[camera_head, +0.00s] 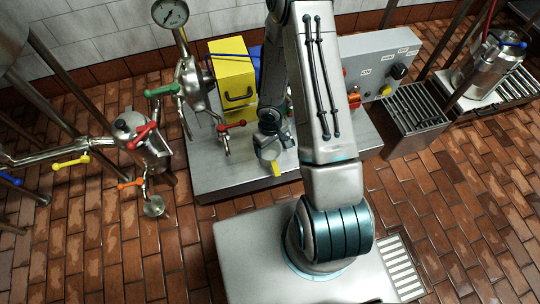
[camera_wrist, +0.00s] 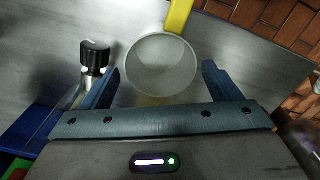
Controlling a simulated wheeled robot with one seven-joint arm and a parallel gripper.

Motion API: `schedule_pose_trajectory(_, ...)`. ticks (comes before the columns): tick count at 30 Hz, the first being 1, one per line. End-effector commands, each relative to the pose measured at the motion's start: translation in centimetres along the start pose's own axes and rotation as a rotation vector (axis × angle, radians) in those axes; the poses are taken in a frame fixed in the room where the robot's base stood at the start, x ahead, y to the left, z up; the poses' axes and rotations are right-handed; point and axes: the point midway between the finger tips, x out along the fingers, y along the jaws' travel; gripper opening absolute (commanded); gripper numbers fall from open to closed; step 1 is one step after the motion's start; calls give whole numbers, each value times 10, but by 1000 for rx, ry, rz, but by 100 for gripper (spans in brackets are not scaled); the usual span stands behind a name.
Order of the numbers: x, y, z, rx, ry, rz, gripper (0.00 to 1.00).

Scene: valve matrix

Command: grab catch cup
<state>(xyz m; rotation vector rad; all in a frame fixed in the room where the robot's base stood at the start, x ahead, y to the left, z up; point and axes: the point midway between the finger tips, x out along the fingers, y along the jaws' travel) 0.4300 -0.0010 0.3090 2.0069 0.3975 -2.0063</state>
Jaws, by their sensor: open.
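The catch cup (camera_wrist: 162,66) is a pale, round, open-topped cup with a yellow handle (camera_wrist: 180,14) pointing away at the top of the wrist view. In the head view the cup (camera_head: 267,152) stands on the metal table, with its yellow handle towards the front edge. My gripper (camera_wrist: 160,74) is open, with one blue-grey finger on each side of the cup. A small gap shows at each finger, so no grip is visible. The cup's lower part is partly hidden behind the gripper body. The gripper also shows above the cup in the head view (camera_head: 270,128).
A black knob (camera_wrist: 95,55) stands just outside the left finger in the wrist view. On the table (camera_head: 225,185), a yellow box (camera_head: 232,72) and a red-handled valve pipe (camera_head: 225,128) stand left of my arm. A grey control box (camera_head: 380,70) stands right.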

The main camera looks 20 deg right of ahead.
Motion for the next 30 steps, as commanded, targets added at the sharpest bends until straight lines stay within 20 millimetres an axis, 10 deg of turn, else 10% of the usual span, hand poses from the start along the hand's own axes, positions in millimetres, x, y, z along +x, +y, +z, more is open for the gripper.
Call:
schedule_pose_trajectory(9, 44, 0, -3, -1, 0, 0, 84)
schedule_pose_trajectory(20, 47, 0, -3, -2, 0, 0, 84)
schedule_pose_trajectory(23, 47, 0, -3, -2, 0, 0, 56)
schedule_pose_trajectory(30, 47, 0, -3, -2, 0, 0, 55)
